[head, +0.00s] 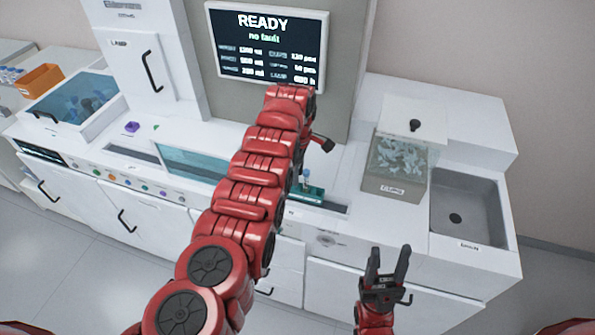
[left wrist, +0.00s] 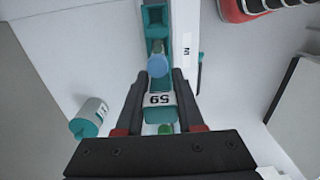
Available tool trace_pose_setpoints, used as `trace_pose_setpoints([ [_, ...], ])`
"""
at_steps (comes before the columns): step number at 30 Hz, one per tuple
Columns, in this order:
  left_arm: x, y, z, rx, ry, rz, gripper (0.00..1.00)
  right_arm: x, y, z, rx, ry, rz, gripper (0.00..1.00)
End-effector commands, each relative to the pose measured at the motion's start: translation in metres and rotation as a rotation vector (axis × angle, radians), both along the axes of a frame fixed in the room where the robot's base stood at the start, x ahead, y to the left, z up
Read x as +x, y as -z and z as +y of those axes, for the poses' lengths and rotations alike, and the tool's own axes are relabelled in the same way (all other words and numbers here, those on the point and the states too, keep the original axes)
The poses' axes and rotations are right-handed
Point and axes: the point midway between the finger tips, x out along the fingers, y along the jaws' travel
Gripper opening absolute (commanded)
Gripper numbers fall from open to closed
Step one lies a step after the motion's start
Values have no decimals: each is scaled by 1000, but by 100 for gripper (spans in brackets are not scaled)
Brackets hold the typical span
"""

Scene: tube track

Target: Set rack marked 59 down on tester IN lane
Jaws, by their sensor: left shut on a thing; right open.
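The rack marked 59 (left wrist: 159,99) is teal with a white label, upside down in the left wrist view. It carries a blue-capped tube and a green-capped tube, and its far end shows empty slots. My left gripper (left wrist: 159,84) is shut on it, one finger on each side. In the head view part of the teal rack (head: 313,190) shows right of my left arm, over the dark IN lane (head: 335,206); the left fingers are hidden there. A lane label (left wrist: 187,51) stands beside the rack. I cannot tell whether the rack touches the lane. My right gripper (head: 386,268) is open and empty.
A clear bin (head: 398,160) of pale pieces and a grey sink (head: 468,215) are to the right. The screen (head: 267,45) reads READY, no fault. A white and teal cylinder (left wrist: 90,117) lies left of the rack in the left wrist view.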

Motion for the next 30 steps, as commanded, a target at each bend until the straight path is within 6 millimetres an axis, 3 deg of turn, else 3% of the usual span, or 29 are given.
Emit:
trace_pose_setpoints([
  [30, 1, 9, -1, 0, 1, -1, 0, 0, 14, 0, 0, 0, 0, 50],
])
